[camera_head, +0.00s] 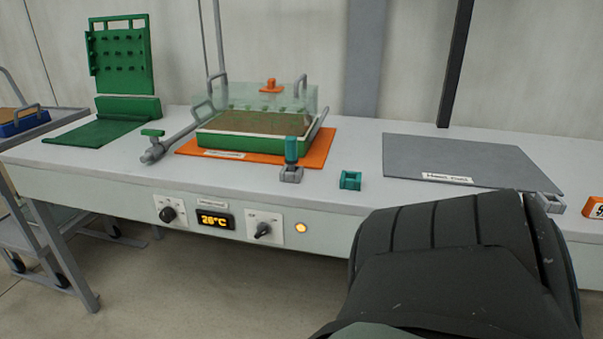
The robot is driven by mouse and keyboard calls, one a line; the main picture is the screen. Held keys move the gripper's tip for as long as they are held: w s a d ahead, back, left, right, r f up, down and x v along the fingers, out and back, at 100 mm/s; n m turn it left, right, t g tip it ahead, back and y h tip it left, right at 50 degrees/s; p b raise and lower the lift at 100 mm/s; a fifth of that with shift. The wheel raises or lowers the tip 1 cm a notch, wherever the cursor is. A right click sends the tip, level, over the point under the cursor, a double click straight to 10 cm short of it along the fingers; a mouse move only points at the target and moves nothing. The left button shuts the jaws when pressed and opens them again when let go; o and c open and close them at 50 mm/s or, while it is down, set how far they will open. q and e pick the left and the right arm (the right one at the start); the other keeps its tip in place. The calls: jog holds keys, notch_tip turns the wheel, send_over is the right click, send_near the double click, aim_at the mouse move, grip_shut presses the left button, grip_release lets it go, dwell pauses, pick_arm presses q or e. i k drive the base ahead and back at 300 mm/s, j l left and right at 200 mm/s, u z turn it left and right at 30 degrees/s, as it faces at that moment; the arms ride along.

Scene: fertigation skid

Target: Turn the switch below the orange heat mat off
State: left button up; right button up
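The orange heat mat (318,153) lies on the bench and carries a green tray (210,138) of brown soil under a clear cover (255,97). Below it, on the bench's front face, is a black rotary switch (263,230) on a white plate. Its pointer is tilted, its lower end toward the left; the plate's lettering is too small to read. A round lamp (301,228) right of it glows yellow. A lit display (212,219) reads about 26°C, with another black dial (168,214) to its left. Neither gripper's fingers show.
My dark arm link fills the lower right and hides part of the bench front. A grey mat (440,155) lies at right, a green pegboard (122,60) stands at left. A teal-topped piece (291,152) and teal block (350,180) sit near the bench edge.

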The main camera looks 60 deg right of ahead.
aim_at(263, 229)
jog(key=z, duration=1.65)
